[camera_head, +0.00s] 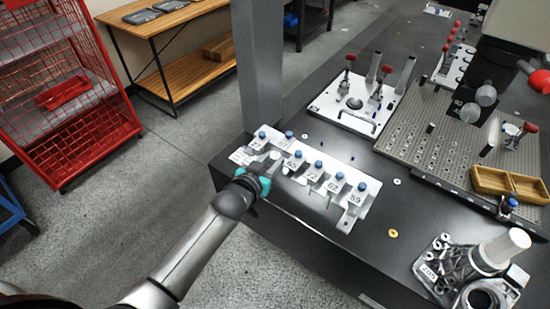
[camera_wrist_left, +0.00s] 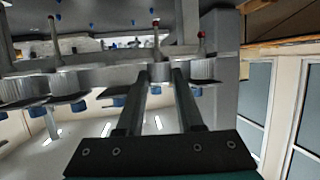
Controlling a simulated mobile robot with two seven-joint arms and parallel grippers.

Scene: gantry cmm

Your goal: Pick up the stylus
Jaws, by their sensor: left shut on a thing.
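My left gripper (camera_head: 272,160) reaches over the left part of the white stylus rack (camera_head: 349,222) on the dark table. In the left wrist view the gripper (camera_wrist_left: 159,75) has its two fingers on either side of a stylus (camera_wrist_left: 156,42), a thin pale stem with a red tip and a grey cylindrical body. The gripper is shut on this stylus. Other styli hang in a row beside it, and I cannot tell whether the held one is clear of its slot. In the head view the gripper and wrist hide part of the rack. My right gripper is not in view.
A grey column (camera_head: 258,70) stands just behind the rack. A white fixture plate (camera_head: 357,104) and a perforated plate (camera_head: 440,140) lie beyond it. A metal casting (camera_head: 470,262) stands at the front right.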

